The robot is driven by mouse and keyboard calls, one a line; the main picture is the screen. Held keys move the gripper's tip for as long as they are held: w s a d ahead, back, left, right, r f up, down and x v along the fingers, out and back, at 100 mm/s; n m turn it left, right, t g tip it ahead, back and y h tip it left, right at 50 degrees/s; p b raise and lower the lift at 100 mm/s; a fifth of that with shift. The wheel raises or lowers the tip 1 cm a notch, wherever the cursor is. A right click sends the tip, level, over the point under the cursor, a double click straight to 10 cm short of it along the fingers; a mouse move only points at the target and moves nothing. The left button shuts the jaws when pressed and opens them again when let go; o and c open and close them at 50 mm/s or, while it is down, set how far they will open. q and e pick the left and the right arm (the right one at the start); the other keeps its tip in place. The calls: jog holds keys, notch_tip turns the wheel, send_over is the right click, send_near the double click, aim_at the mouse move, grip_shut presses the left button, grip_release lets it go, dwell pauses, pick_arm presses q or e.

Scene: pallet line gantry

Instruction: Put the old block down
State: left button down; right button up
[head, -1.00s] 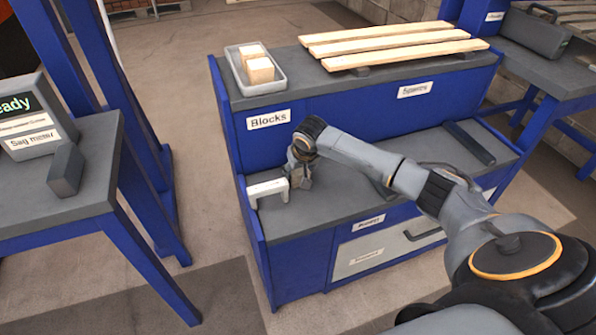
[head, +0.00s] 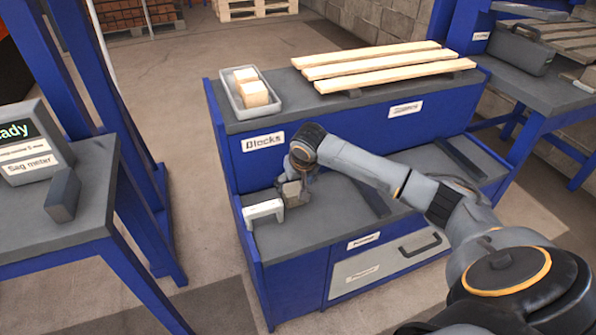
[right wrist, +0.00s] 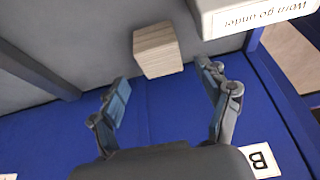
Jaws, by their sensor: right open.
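The old block (head: 292,193), a worn grey-brown block, rests on the grey lower deck of the blue bench, just right of a white bridge-shaped gauge (head: 264,208). In the right wrist view the block (right wrist: 158,50) stands clear of the gauge (right wrist: 255,12), whose label reads "Worn go under". My right gripper (head: 299,172) is just behind and above the block in the head view. In the right wrist view its fingers (right wrist: 165,74) are spread apart with nothing gripped, and the block lies just past the tips. My left gripper is out of view.
A grey bin (head: 236,100) with pale new blocks (head: 253,93) stands on the upper shelf, above the "Blocks" label. Several boards (head: 385,66) lie right of it. A dark bar (head: 461,158) lies on the lower deck's right. A sag meter (head: 28,145) stands on the left table.

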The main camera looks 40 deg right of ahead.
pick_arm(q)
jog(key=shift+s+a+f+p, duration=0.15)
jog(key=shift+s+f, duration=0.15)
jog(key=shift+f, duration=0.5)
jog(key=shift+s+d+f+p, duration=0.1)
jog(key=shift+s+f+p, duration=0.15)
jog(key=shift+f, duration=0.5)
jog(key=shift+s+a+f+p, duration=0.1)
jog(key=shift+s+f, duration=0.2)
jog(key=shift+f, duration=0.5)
pick_arm(e)
jog(key=shift+v, duration=2.95)
